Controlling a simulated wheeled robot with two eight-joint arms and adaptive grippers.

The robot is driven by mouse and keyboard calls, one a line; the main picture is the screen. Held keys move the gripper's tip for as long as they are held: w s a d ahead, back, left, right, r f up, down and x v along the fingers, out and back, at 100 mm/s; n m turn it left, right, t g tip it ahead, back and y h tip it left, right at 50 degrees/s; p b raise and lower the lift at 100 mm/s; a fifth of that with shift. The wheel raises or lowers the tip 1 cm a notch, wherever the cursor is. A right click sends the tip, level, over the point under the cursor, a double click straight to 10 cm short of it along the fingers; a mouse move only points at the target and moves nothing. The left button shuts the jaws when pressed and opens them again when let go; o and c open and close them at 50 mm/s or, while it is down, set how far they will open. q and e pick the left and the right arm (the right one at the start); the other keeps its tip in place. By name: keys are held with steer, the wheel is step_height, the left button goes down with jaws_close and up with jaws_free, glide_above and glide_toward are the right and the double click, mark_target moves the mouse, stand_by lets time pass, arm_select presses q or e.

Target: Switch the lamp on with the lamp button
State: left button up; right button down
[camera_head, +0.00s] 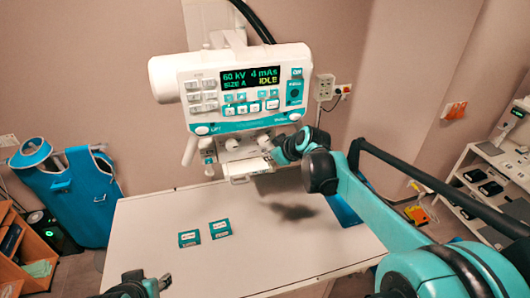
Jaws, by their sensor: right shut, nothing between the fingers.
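The X-ray tube head (165,80) hangs over the table with a white and teal control panel (215,112). Its screen (250,78) reads 60 kV, 4 mAs, SIZE A, IDLE. Below it is the white collimator (240,170) with knobs. I cannot single out the lamp button; it may be hidden or too small. My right gripper (279,155) is shut and empty, close to the right side of the collimator; I cannot tell whether it touches. My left gripper (140,284) shows only partly at the bottom edge, and its fingers are unclear.
A blue apron (90,195) hangs at the left beside an orange wooden shelf (15,240). A white shelf unit (480,165) stands at the right. A wall socket (325,87) is behind.

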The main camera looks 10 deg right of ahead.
steer(key=shift+w, duration=0.45)
stand_by(0.4)
steer(key=shift+s, duration=0.9)
steer(key=s, duration=0.5)
steer(key=shift+d+p, duration=0.1)
steer(key=shift+p, duration=0.2)
stand_by(0.4)
